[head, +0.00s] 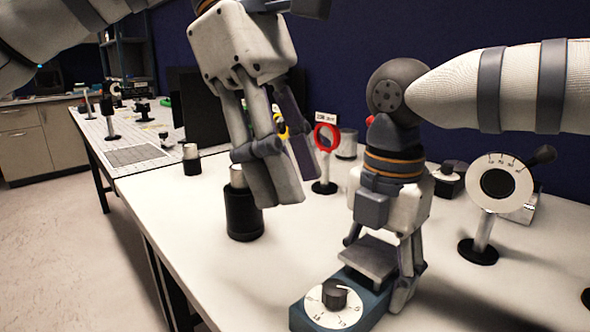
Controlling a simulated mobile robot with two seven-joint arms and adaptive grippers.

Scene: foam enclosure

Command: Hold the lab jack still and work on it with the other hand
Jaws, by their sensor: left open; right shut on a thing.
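The lab jack (373,306) appears to be the blue block at the table's front, with a white numbered dial (323,313) and black knob on it and a grey plate (368,257) above. My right gripper (380,268) points down and is shut on the lab jack; one finger shows at its right side, and the other is partly hidden behind the plate. My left gripper (284,188) is open and empty, hanging above the table to the left of and behind the jack. Its fingers partly cover a black post holder.
The black post holder (243,219) stands close by my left gripper. A red ring mount (326,138) is behind it. A white dial disc on a post (481,242) stands to the right of the jack. The white table's (190,232) left front part is clear.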

